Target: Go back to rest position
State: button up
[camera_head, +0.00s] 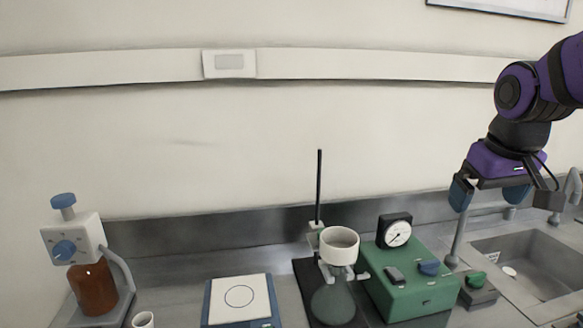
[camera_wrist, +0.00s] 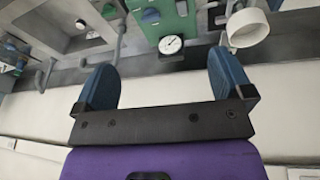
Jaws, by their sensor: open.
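My gripper (camera_head: 489,194) is raised at the right of the head view, above the counter near the sink. Its two blue fingers stand wide apart with nothing between them. In the wrist view my gripper (camera_wrist: 166,85) also shows open and empty, with the counter items beyond it. My purple and black arm comes in from the upper right of the head view. No part of the gripper visibly touches anything.
A green box (camera_head: 412,283) with a gauge (camera_head: 397,231), a white funnel (camera_head: 339,246) on a stand, a flat plate (camera_head: 240,299) and a brown bottle dispenser (camera_head: 93,287) stand along the counter. The sink (camera_head: 535,262) and its tap are at right.

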jog(key=s+a+r+t, duration=0.1)
jog(key=s, duration=1.2)
jog(key=shift+s+a+m+t+y, duration=0.25)
jog(key=shift+a+m+t+y, duration=0.1)
jog(key=shift+m+t+y, duration=0.05)
jog(key=shift+r, duration=0.1)
dwell(0.5)
